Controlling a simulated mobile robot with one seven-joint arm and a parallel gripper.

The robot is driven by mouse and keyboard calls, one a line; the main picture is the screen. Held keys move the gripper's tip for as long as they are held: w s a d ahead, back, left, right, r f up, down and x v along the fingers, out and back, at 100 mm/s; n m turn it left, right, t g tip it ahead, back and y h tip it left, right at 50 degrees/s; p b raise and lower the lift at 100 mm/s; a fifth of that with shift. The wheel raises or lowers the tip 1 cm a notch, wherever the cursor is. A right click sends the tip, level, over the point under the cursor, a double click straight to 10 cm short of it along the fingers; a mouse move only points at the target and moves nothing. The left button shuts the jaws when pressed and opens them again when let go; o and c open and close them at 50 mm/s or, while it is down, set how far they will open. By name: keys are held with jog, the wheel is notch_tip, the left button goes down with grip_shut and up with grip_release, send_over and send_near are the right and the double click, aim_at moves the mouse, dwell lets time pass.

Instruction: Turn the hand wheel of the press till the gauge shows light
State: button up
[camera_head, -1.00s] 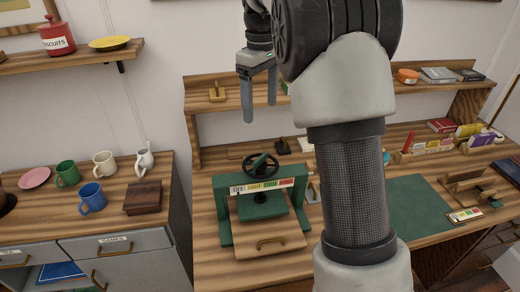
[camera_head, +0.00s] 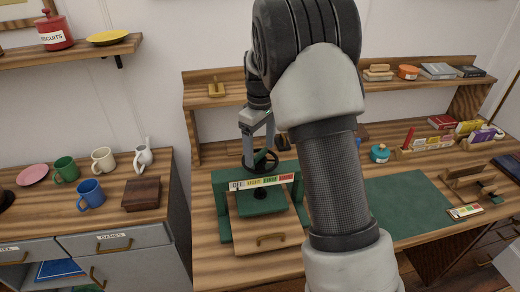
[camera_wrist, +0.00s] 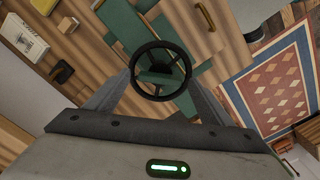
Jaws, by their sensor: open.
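The green press (camera_head: 222,208) stands on the workbench at centre left in the head view. Its black hand wheel (camera_head: 264,161) with a green bar is on top; in the wrist view the wheel (camera_wrist: 160,44) is seen from above. The gauge strip (camera_head: 262,181) on the front beam has coloured fields that seem to read off, light, firm and hard; I cannot make out where its pointer stands. My gripper (camera_head: 258,150) is open and points down at the wheel. In the wrist view its fingers lie on either side of the wheel; contact cannot be told.
A wooden drawer or board with a brass handle (camera_head: 270,240) is at the press's front. A green mat (camera_head: 405,208) lies to the right, partly behind my arm. Mugs and a wooden box (camera_head: 142,194) stand on the left cabinet. A shelf (camera_head: 215,100) runs behind the press.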

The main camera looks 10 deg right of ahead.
jog(key=shift+f, duration=0.25)
jog(key=c, duration=1)
jog(key=shift+c, duration=0.2)
jog(key=m+p, duration=0.1)
jog(key=m, duration=0.2)
jog(key=shift+m, duration=0.4)
jog(key=shift+m+p, duration=0.35)
jog(key=shift+m, duration=1.55)
